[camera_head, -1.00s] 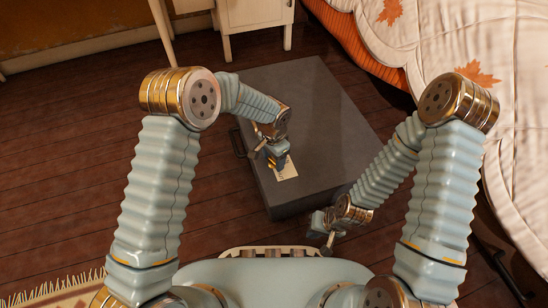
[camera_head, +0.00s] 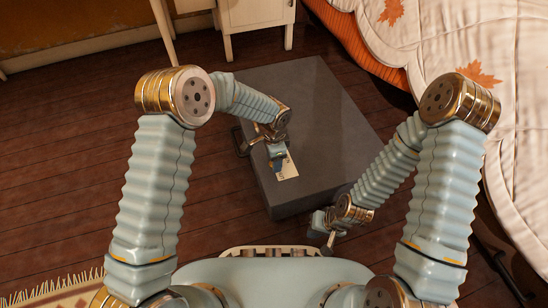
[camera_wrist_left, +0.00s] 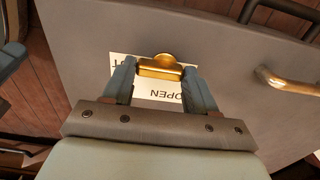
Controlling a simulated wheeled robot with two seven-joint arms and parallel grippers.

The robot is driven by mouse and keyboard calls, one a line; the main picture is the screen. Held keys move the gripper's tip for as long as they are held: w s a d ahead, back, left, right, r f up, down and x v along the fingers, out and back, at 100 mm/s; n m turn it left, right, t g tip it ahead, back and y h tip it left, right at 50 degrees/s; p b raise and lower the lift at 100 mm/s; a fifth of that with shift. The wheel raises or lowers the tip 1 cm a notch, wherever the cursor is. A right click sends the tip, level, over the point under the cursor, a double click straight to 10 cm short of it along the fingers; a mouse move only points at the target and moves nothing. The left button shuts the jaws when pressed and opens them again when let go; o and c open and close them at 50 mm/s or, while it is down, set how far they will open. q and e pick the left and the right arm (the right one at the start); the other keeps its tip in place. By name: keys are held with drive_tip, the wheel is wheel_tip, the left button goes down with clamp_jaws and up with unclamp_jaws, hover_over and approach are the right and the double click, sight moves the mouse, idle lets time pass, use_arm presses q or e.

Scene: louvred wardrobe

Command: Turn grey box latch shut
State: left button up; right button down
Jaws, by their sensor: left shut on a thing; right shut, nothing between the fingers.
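The grey box (camera_head: 318,115) stands on the floor in front of me in the head view, and its grey face fills much of the left wrist view (camera_wrist_left: 225,50). A brass latch (camera_wrist_left: 162,66) sits on that face, over a white label (camera_wrist_left: 160,92) that reads "OPEN" upside down; part of the label is hidden. My left gripper (camera_wrist_left: 155,72) is shut on the latch, with a finger at each end of it. In the head view my left gripper (camera_head: 278,163) is at the box near the label (camera_head: 289,170). My right gripper (camera_head: 328,245) is shut and empty, near the box's front right corner.
A brass handle (camera_wrist_left: 288,80) is on the box face beside the latch. A bed with a leaf-patterned quilt (camera_head: 515,110) is on the right. A cream cabinet (camera_head: 257,14) stands behind. Wooden floor (camera_head: 70,150) is clear on the left.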

use_arm(q)
drive_tip(key=o, duration=1.1)
drive_tip(key=shift+c, duration=0.2)
drive_tip(key=shift+r, duration=0.15)
wheel_tip(320, 180, up, 14)
drive_tip(key=p, duration=0.2)
drive_tip(key=shift+f+p, duration=0.25)
drive_tip(key=shift+p, duration=0.05)
